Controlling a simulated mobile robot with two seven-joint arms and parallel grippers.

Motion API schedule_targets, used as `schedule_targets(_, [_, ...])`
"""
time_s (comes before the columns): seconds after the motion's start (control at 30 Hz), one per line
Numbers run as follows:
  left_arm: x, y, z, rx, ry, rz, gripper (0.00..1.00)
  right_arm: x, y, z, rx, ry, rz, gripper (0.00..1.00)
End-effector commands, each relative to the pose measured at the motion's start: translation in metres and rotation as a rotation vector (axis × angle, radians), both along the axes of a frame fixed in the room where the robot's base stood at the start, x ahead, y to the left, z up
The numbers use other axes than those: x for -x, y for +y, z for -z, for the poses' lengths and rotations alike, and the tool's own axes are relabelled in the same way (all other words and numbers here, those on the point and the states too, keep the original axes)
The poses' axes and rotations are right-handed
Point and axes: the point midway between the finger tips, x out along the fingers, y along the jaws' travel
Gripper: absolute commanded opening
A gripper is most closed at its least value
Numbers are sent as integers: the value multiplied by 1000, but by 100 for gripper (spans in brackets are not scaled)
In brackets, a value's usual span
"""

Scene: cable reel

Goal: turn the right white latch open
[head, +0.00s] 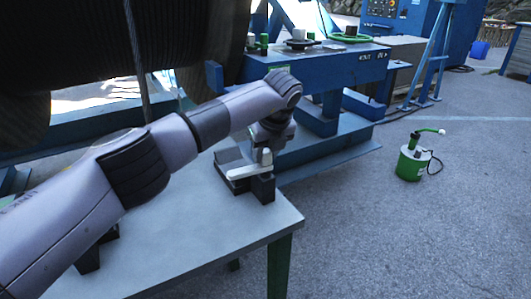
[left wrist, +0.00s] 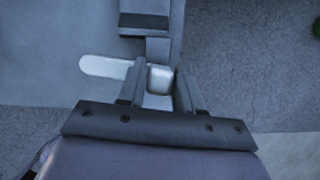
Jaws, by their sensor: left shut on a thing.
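The right white latch (head: 246,173) is a short pale bar on a dark bracket (head: 262,188) at the far right corner of the grey table. My left gripper (head: 265,156) reaches down onto it from above. In the left wrist view the latch (left wrist: 103,67) lies sideways, its rounded end sticking out to the left. The fingers of my left gripper (left wrist: 160,72) stand on either side of its squarish right part and are shut on it. My wrist hides part of the bracket in the head view. My right gripper is not in view.
The grey table (head: 215,236) is mostly bare at its front right. A dark block (head: 90,258) shows partly behind my arm. A large cable reel (head: 65,50) and blue machine frame (head: 340,68) stand behind. A green pump can (head: 411,164) stands on the floor at right.

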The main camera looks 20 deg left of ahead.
Motion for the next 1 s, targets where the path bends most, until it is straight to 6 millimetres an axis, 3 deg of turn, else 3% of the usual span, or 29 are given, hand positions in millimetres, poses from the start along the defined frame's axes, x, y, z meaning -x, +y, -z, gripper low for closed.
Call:
schedule_targets(0.3, [-1,0,-1,2,-3,-106,0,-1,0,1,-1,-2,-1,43])
schedule_targets(0.8, [0,0,-1,4,-3,-126,0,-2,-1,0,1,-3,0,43])
schedule_targets(0.83, [0,0,-1,4,-3,-127,41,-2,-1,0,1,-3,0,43])
schedule_targets(0.87, [0,0,-1,4,-3,-127,51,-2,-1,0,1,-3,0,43])
schedule_targets(0.9, [0,0,-1,4,-3,-126,55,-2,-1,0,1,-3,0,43])
schedule_targets(1.0, [0,0,-1,2,-2,-124,55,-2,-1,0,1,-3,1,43])
